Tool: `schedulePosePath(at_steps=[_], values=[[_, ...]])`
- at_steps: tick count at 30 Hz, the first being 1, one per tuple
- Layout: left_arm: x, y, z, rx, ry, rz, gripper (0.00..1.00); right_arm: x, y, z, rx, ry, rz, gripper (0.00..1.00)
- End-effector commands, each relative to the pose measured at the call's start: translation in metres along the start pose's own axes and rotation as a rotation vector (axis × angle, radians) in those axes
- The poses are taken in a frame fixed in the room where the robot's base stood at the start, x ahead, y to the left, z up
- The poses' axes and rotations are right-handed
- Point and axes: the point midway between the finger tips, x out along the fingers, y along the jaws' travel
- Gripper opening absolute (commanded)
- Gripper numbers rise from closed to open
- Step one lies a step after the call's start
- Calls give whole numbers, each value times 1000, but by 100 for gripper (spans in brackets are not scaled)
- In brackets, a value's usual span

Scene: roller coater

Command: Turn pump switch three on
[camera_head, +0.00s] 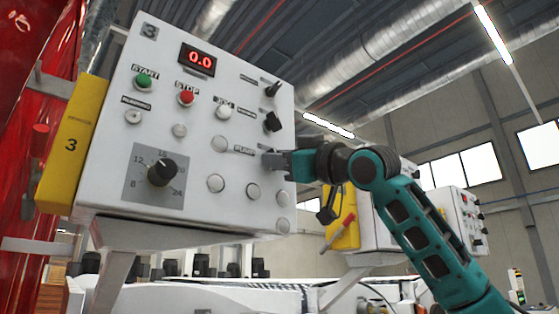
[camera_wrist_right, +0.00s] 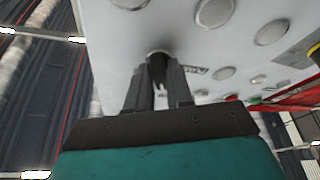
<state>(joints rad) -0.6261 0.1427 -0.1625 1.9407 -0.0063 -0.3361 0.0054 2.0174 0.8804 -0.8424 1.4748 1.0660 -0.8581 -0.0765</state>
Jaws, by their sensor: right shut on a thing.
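The white control panel (camera_head: 140,55) marked 3 fills the left half of the head view. My right gripper (camera_head: 274,161) reaches its right edge beside the PUMP label (camera_head: 244,150). In the right wrist view the gripper's two fingers (camera_wrist_right: 160,92) are shut on the dark pump switch (camera_wrist_right: 157,66), against the panel face. The fingers hide most of the switch, so I cannot tell its position clearly. My left gripper is in neither view.
Above the gripper are two black switches (camera_head: 272,89) (camera_head: 272,122). To the left sit a green START button (camera_head: 143,82), a red STOP button (camera_head: 186,97), a 0.0 display (camera_head: 197,59) and a dial (camera_head: 162,171). A second panel (camera_head: 462,215) stands behind my arm.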

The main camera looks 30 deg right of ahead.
Motion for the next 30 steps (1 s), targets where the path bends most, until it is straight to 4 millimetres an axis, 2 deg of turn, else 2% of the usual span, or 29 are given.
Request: schedulePosePath(at_steps=[15,30], values=[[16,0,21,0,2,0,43,0,-4,1,386,2,156,0],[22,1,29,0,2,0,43,1,-5,-1,775,-1,318,0]])
